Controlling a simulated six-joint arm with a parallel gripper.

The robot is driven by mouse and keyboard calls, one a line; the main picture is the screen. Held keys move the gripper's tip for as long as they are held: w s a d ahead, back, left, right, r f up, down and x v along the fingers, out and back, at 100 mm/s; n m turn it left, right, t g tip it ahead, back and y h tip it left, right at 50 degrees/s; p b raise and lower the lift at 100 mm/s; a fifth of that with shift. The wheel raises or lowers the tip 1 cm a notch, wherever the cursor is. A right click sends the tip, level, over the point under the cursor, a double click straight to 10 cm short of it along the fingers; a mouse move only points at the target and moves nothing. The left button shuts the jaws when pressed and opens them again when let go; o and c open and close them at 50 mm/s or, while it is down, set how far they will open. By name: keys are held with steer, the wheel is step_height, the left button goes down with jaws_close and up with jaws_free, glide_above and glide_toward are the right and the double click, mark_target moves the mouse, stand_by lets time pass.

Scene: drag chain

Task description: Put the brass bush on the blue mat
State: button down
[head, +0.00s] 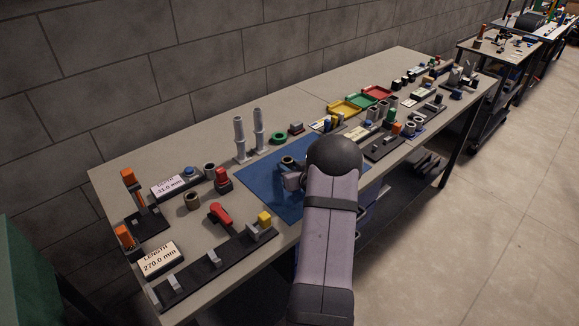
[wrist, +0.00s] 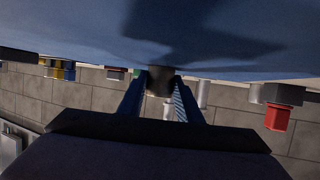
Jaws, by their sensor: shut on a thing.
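The blue mat (head: 262,186) lies flat in the middle of the bench; it fills the top of the wrist view (wrist: 70,30). My gripper (head: 290,174) is over the mat, partly hidden behind my arm. It is shut on a short, hollow, brass-toned bush (head: 288,160), which looks dark between the fingertips in the wrist view (wrist: 160,82). The bush is upright and very low over the mat; I cannot tell whether it touches. A similar brownish bush (head: 192,201) stands on the bare bench to the left of the mat.
Two grey posts (head: 240,140) and a green ring (head: 279,138) stand behind the mat. A red-topped part (head: 222,180) and a red clamp (head: 220,214) are to its left. Yellow (head: 344,108), green and red trays and several small parts fill the right. The mat's left part is clear.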

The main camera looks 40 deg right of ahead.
steer(key=shift+f, duration=0.15)
steer(key=c, duration=1.2)
jaws_free()
steer(key=shift+s, duration=0.2)
steer(key=shift+b+v, duration=0.8)
steer(key=shift+v, duration=2.75)
